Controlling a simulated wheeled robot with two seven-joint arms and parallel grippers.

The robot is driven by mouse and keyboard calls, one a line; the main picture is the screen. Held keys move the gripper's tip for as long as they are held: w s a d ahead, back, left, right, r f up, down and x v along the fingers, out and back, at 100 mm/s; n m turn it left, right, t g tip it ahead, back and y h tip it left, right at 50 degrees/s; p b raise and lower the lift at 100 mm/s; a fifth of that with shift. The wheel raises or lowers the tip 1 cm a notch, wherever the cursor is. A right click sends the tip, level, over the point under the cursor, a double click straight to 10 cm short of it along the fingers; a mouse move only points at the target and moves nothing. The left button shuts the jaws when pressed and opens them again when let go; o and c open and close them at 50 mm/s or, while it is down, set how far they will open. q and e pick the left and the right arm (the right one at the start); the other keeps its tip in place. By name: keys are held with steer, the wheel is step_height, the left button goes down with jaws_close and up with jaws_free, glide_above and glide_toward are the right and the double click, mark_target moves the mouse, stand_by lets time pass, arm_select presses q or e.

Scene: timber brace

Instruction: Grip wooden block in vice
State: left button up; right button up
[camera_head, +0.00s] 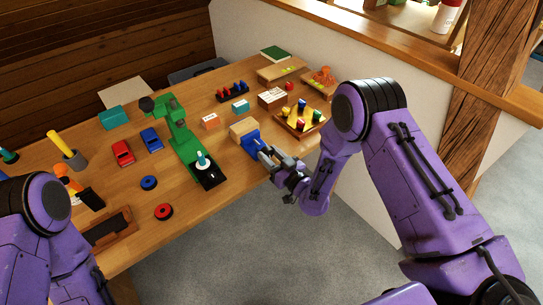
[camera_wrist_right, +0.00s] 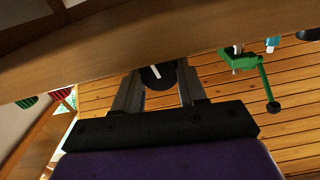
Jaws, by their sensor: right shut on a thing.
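The light wooden block (camera_head: 241,128) sits near the table's front edge, right up against the blue vice (camera_head: 249,143). I cannot tell whether the jaws press on it. My right gripper (camera_head: 265,155) is at the near side of the vice, by the table edge. In the right wrist view, my right gripper's fingers (camera_wrist_right: 158,92) stand either side of a dark round vice handle with a pale bar (camera_wrist_right: 157,76), and are shut on it. The block does not show there. My left arm shows at the lower left, but its gripper is out of view.
A green tool (camera_head: 178,130) with a black base stands left of the vice. A pegged wooden board (camera_head: 299,118) and a small box (camera_head: 272,98) are to the right. Red and blue toy cars (camera_head: 122,153) and rings (camera_head: 163,211) lie to the left.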

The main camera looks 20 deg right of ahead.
steer(key=o, duration=1.1)
steer(key=shift+c, duration=0.2)
steer(key=b+v, duration=0.2)
steer(key=v, duration=0.8)
steer(key=shift+s+b, duration=0.25)
steer(key=shift+b, duration=0.15)
steer(key=shift+d, duration=0.1)
